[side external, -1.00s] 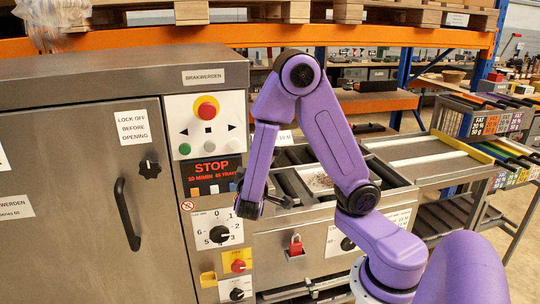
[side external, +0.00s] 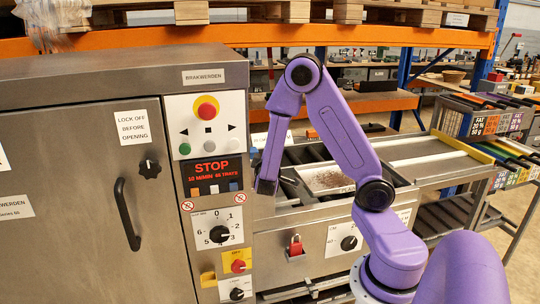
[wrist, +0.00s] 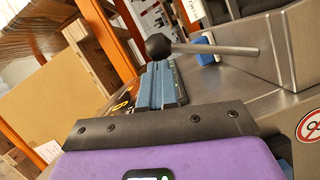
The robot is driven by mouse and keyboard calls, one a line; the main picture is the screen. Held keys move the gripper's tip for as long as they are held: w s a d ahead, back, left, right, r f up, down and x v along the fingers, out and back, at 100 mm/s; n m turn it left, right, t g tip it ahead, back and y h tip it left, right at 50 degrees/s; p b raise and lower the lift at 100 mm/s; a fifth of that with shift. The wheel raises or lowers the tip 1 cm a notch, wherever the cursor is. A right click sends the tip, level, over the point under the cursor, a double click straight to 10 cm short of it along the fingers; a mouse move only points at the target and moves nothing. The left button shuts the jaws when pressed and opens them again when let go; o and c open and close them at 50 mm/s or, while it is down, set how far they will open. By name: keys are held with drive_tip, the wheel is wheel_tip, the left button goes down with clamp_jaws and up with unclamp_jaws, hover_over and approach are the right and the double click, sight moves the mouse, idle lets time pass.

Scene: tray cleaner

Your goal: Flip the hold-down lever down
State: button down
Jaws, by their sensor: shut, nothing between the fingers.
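The hold-down lever (wrist: 225,49) shows in the wrist view as a metal rod ending in a black ball knob (wrist: 158,46). The rod runs sideways from the steel machine side. My shut, empty gripper (wrist: 163,72) has blue-grey fingers, and their tips lie just below the knob in the picture. I cannot tell whether they touch it. In the side view my gripper (side external: 267,187) hangs beside the control panel, at the left end of the tray line. I cannot make out the lever in the side view.
A white tray (side external: 350,171) with brown crumbs sits in the conveyor right of my gripper. The control panel (side external: 213,258) with knobs stands close on the left. A red padlock (side external: 295,246) hangs on the front. A blue block (wrist: 204,50) is beside the rod.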

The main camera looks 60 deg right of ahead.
drive_tip(key=shift+s+d, duration=0.1)
idle(0.3)
drive_tip(key=s+d+f, duration=0.5)
drive_tip(key=f, duration=0.1)
drive_tip(key=shift+s+d+f, duration=0.2)
drive_tip(key=shift+s+d, duration=0.05)
drive_tip(key=shift+d, duration=0.05)
idle(0.6)
idle(0.4)
